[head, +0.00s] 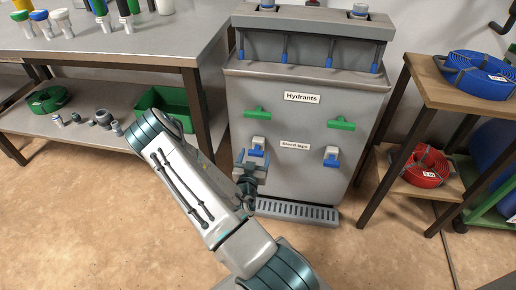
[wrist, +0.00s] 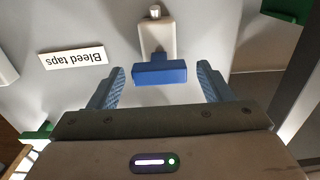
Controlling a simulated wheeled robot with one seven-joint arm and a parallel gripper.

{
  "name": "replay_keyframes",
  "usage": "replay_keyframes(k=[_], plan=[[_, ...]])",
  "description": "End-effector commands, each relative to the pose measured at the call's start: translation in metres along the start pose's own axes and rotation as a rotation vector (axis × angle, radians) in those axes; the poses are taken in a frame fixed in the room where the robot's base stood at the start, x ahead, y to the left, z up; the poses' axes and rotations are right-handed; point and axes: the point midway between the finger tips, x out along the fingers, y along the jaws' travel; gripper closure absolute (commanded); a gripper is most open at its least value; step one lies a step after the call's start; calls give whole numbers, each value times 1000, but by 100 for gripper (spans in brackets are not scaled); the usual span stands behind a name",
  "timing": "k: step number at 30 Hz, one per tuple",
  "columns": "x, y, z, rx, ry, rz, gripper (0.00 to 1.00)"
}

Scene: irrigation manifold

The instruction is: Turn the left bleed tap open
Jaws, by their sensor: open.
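The left bleed tap (head: 257,145) is on the front of the grey cabinet, left of the "Bleed taps" label (head: 295,146). It has a pale body and a blue handle. In the wrist view, which is upside down, the blue handle (wrist: 160,73) lies crosswise between the fingertips of my gripper (wrist: 161,80). The gripper is open, with a gap on each side of the handle. In the head view my gripper (head: 253,160) is just below and in front of the tap, partly hidden by my arm.
The right bleed tap (head: 331,156) is across the label. Two green hydrant handles (head: 256,112) (head: 342,123) sit above. A drain grate (head: 297,211) is at the cabinet's foot. A workbench (head: 140,48) stands left, a shelf with hoses (head: 425,165) right.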

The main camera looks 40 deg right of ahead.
Motion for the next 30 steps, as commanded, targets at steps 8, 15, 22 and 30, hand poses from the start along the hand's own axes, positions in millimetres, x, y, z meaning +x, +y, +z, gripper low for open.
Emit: replay_keyframes(k=[8,15,22,30], plan=[[44,0,1,2,1,1,27],[53,0,0,-1,-1,-1,27],[53,0,0,-1,-1,0,38],[54,1,0,-1,-1,0,72]])
